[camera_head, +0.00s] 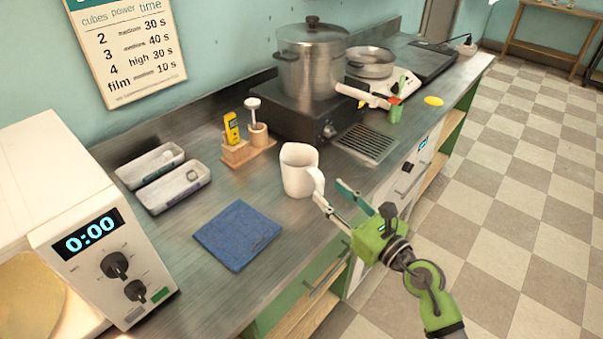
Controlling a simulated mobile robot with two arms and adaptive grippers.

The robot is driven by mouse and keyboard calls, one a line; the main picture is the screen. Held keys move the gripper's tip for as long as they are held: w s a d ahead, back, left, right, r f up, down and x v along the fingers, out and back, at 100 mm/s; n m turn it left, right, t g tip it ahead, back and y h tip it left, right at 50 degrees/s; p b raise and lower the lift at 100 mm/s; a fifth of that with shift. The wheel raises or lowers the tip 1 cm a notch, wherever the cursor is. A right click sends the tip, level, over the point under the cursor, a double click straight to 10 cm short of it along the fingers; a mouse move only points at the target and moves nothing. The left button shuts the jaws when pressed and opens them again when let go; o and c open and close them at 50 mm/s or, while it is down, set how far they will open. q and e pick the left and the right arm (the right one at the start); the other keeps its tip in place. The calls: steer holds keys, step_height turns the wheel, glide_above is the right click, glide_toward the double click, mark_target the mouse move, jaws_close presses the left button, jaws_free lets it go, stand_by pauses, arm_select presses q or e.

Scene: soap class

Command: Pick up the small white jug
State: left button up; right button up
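The small white jug (296,173) stands upright on the grey counter, near its front edge. Its handle points right, toward my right gripper. My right gripper (328,189) is open, with its two fingers apart and pointing at the jug from the lower right. The fingertips are close to the handle; I cannot tell whether the nearer one touches it. Nothing is held between the fingers. My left gripper is not in view.
A blue cloth (237,235) lies left of the jug. Behind are a wooden holder (247,150) with a yellow device, two grey trays (172,187) and a large pot (311,62) on a dark heater. A white appliance (110,262) showing 0:00 stands at left.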

mark_target(322, 185)
steer(key=x, duration=0.5)
steer(key=shift+s+a, duration=0.1)
steer(key=shift+s, duration=0.05)
jaws_close()
steer(key=shift+r, duration=0.15)
